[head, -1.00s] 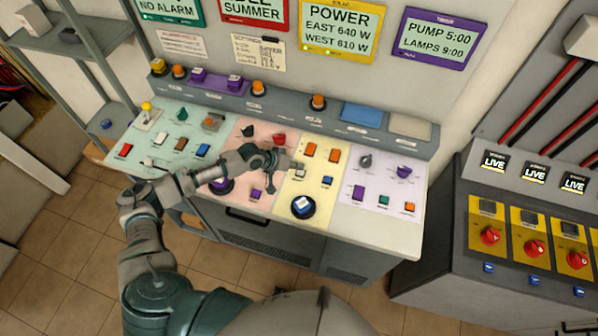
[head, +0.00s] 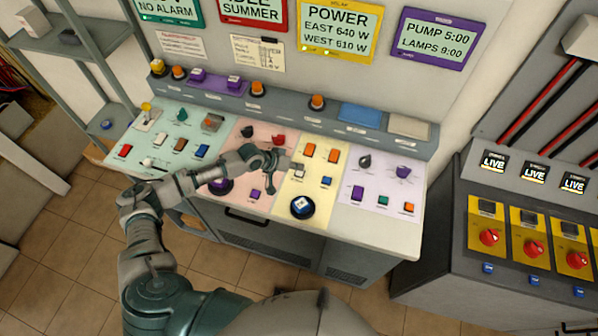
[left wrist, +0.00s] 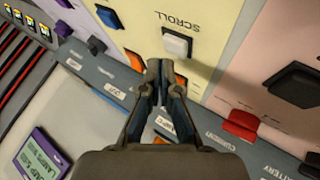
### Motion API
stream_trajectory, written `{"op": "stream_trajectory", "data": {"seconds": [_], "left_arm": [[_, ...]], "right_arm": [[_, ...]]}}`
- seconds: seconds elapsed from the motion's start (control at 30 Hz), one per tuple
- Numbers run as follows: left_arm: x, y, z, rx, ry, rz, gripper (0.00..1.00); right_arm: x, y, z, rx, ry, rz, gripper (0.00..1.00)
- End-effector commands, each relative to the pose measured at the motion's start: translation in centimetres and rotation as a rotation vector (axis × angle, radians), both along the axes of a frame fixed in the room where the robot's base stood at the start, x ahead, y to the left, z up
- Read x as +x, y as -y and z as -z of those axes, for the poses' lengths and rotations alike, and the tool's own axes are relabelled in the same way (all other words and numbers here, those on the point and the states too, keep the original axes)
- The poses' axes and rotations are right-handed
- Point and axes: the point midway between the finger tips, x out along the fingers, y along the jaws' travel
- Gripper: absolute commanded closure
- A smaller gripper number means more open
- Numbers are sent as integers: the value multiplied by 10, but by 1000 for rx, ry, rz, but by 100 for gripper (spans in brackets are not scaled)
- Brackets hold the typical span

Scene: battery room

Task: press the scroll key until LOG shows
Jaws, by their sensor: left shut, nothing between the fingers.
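The scroll key (left wrist: 177,42) is a white key on the yellow panel, with the word SCROLL printed beside it in the left wrist view. It is also a small pale key in the head view (head: 298,171). My left gripper (left wrist: 160,70) is shut and empty. Its fingertips are close beside the key in the left wrist view, and the key's top stays visible; I cannot tell whether they touch. In the head view the left gripper (head: 277,163) is just left of the key. The yellow-framed display (head: 340,30) reads POWER, EAST 640 W, WEST 610 W. My right gripper is not in view.
Orange keys (head: 310,150), a blue key (head: 326,181) and a large round blue-and-white button (head: 302,206) share the yellow panel. A red knob (left wrist: 240,124) is on the pink panel close by. A dark cabinet with red knobs (head: 489,237) stands at the right.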

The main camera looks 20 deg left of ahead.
Motion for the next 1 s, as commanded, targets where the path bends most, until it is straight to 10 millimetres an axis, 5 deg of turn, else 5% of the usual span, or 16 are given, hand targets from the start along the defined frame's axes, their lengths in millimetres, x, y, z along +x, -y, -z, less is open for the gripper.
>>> {"op": "stream_trajectory", "data": {"seconds": [1.0], "left_arm": [[-1, 3, 10, -1, 0, 1, 100]], "right_arm": [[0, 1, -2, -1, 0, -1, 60]]}}
